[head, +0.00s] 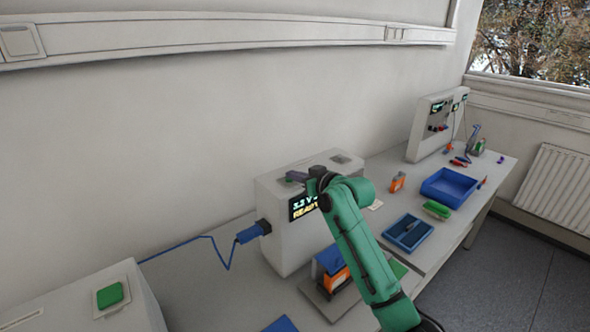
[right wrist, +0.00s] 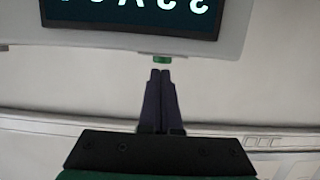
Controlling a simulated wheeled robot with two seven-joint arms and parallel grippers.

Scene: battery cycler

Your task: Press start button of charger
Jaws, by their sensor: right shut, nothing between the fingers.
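The charger (head: 285,235) is a white box on the bench, with a dark display (head: 302,207) that reads about "3.3 V" and "READY". In the right wrist view the display (right wrist: 130,14) appears upside down. A small green button (right wrist: 162,59) sits at the charger's edge there; in the head view I cannot make it out. My right gripper (head: 296,177) is at the charger's top, its fingers partly hidden by my arm. In the right wrist view my right gripper (right wrist: 160,73) is shut and empty, its tips just short of the button in the picture. Contact cannot be told. My left gripper is out of view.
A white box with a large green button (head: 110,295) stands at front left. An orange-blue block (head: 332,268) is in front of the charger. Blue trays (head: 408,232) (head: 449,187) lie to the right.

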